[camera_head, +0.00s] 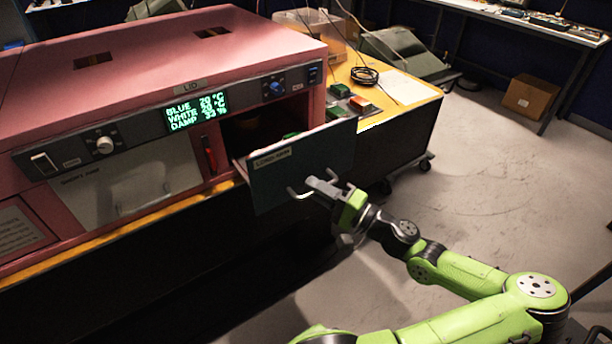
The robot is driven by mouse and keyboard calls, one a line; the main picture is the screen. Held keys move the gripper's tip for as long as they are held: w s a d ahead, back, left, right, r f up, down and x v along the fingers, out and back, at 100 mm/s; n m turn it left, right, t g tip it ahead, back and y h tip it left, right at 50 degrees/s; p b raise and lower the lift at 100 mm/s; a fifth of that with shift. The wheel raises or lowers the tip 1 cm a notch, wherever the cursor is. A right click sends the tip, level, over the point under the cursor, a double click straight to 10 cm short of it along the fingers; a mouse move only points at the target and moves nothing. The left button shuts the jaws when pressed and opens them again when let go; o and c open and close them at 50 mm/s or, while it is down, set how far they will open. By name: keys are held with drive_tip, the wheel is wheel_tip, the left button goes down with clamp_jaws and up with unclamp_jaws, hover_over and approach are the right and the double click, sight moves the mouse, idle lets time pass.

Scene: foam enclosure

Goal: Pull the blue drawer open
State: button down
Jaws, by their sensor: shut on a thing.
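The blue drawer (290,175) is a dark blue-green front panel on the right side of the pink machine (180,45). It stands pulled out from its dark opening, with a gap and part of its inside showing behind the panel. A light metal bar handle (299,192) sits on the panel's front. My gripper (325,186) is at the panel and shut on the handle; its fingers partly hide the handle. My green and black arm reaches in from the lower right.
A white panel (130,185) and a display (196,111) are on the machine's front. A yellow-topped cart (420,92) stands to the right, with small coloured items and a black cable coil (365,76). The grey floor at right is open, with a cardboard box (530,97) farther back.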

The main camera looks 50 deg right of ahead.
drive_tip(key=shift+s+a, duration=0.25)
drive_tip(key=shift+s, duration=0.55)
drive_tip(key=shift+s+a, duration=0.2)
drive_tip(key=shift+s, duration=0.55)
drive_tip(key=c, duration=1.4)
unclamp_jaws()
drive_tip(key=shift+c, duration=0.2)
drive_tip(key=shift+s, duration=0.1)
drive_tip(key=s+d+f+p, duration=0.1)
drive_tip(key=s+f+p, duration=0.1)
drive_tip(key=s, duration=1.3)
drive_tip(key=shift+s+d+f, duration=0.15)
drive_tip(key=shift+d+f, duration=0.2)
